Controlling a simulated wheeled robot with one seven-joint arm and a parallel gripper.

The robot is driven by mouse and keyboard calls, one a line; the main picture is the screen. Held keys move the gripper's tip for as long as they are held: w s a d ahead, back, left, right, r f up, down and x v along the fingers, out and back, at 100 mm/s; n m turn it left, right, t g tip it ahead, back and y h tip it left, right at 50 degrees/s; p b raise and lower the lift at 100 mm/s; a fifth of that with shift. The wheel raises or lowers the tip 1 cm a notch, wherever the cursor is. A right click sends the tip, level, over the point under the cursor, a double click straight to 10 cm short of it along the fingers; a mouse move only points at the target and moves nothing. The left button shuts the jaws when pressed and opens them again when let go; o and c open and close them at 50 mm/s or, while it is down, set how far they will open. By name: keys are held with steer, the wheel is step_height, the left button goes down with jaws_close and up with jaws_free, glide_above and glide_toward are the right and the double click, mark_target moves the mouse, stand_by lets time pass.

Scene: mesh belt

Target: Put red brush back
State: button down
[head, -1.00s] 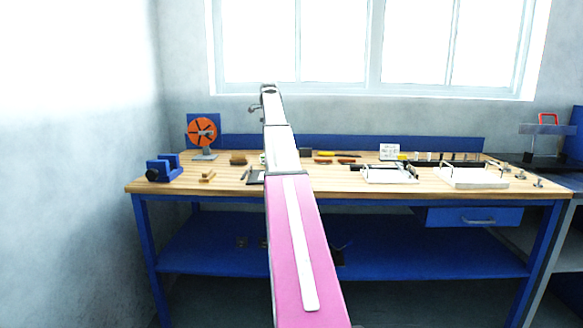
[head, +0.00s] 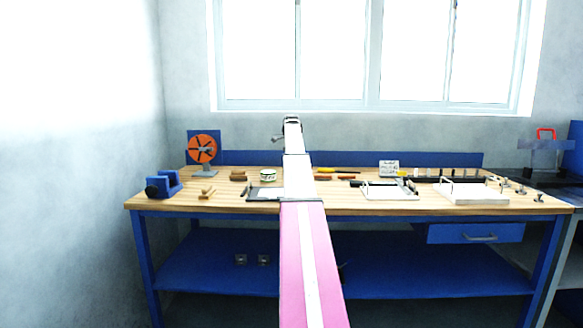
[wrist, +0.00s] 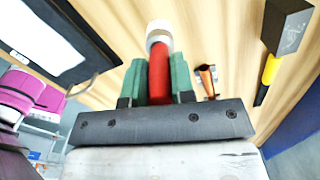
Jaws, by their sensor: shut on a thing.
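The red brush (wrist: 159,75) is between the green fingers of my gripper (wrist: 158,80) in the wrist view. My gripper is shut on its red handle, and its pale round end (wrist: 158,30) sticks out beyond the fingers. The wooden bench top (wrist: 195,30) lies beyond it; the gap between them is unclear. In the head view my pink and white arm reaches over the middle of the workbench (head: 230,203). The gripper and brush cannot be made out there.
In the head view, white trays (head: 390,193) (head: 475,196) stand right, a blue vise (head: 163,186) and orange wheel (head: 202,149) left.

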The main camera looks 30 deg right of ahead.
steer(key=shift+f, duration=1.85)
steer(key=shift+f, duration=0.15)
steer(key=c, duration=1)
jaws_free()
steer(key=shift+o, duration=0.2)
step_height(320, 180, up, 12)
steer(key=shift+r, duration=0.2)
